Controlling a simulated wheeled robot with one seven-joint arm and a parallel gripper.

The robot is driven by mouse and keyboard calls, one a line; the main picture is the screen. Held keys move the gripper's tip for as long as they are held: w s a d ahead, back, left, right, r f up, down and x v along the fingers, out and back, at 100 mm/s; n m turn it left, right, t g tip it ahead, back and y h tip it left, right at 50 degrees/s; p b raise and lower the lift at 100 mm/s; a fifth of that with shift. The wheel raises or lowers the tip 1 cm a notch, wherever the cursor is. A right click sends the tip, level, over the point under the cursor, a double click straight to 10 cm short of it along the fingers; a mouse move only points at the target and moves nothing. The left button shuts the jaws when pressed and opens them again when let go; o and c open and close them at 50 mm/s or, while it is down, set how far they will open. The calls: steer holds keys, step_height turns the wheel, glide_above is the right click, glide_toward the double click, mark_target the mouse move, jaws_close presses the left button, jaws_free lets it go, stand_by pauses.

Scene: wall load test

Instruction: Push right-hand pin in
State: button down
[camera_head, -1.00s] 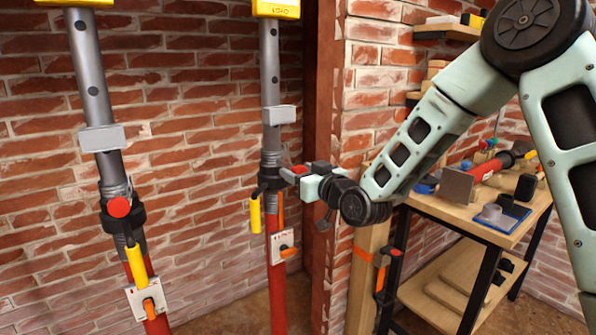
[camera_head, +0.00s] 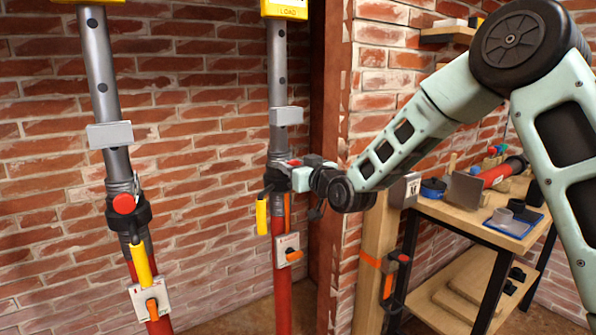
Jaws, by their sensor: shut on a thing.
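The right-hand prop has a grey upper tube (camera_head: 278,62), a black collar (camera_head: 274,181) and a red lower tube (camera_head: 281,300). The red head of the right-hand pin (camera_head: 296,163) shows at the right side of this prop, just above the collar. My gripper (camera_head: 296,174) comes in from the right, shut on the pin and close against the prop. The fingers hide most of the pin, so I cannot tell how deep it sits. The left-hand prop (camera_head: 104,82) has its own red-headed pin (camera_head: 123,204) at its collar.
A yellow handle (camera_head: 262,217) hangs left of the right prop, and another (camera_head: 141,265) hangs on the left prop. A wooden post (camera_head: 374,240) and a cluttered workbench (camera_head: 480,218) stand at the right. A brick wall (camera_head: 200,200) is behind the props.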

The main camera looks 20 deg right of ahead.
steer(key=shift+w+r, duration=0.1)
steer(key=c, duration=1)
jaws_free()
steer(key=shift+w+a, duration=0.1)
steer(key=b+v, duration=0.2)
steer(key=v, duration=1.5)
steer(key=shift+s, duration=0.2)
